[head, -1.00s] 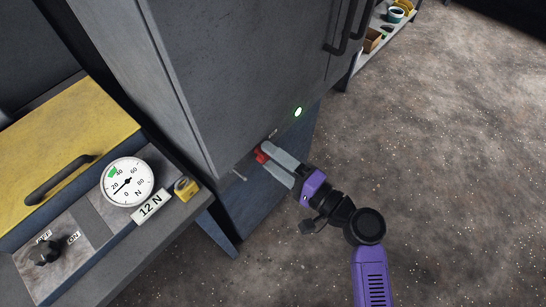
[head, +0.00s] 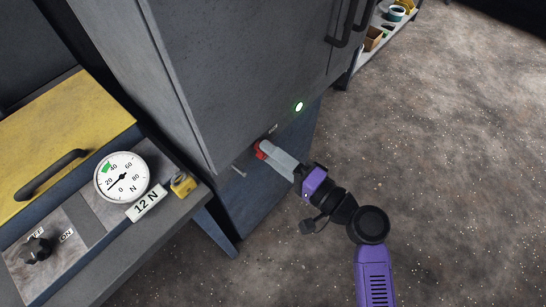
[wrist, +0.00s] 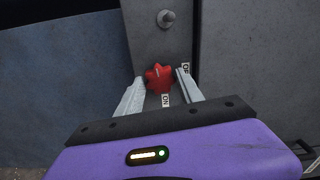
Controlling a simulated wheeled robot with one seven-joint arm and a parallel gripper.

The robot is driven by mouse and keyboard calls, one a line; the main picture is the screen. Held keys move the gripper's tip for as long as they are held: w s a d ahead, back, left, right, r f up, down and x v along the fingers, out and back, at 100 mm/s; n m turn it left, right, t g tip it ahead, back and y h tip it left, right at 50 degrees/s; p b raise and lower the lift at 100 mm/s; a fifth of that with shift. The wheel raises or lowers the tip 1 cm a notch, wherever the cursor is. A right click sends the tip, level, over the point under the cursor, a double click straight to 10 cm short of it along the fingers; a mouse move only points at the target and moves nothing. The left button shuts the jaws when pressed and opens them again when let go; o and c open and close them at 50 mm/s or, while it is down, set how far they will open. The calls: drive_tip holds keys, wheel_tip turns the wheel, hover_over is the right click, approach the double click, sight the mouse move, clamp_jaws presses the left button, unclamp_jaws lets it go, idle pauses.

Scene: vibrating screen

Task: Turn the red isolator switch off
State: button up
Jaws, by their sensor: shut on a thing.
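The red isolator switch (head: 262,150) sits low on the front of the grey cabinet, at its lower edge. In the wrist view it is a red lobed knob (wrist: 159,78) with a small pale mark on its face. An ON label (wrist: 165,100) lies just below it and an OFF label (wrist: 186,68) to its right. My gripper (head: 268,153) is at the switch, its grey fingers shut on it. In the wrist view one finger is on each side of the knob. Which label the knob points to is hard to tell.
A green lamp (head: 298,106) glows on the cabinet (head: 235,80). A grey bolt (wrist: 166,18) sticks out beyond the switch. Floor at right is clear.

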drive_tip(key=n+b, duration=1.6)
drive_tip(key=b, duration=0.4)
drive_tip(key=shift+f, duration=0.15)
drive_tip(key=shift+n+b, duration=0.3)
drive_tip(key=shift+b, duration=0.05)
drive_tip(key=o, duration=1.3)
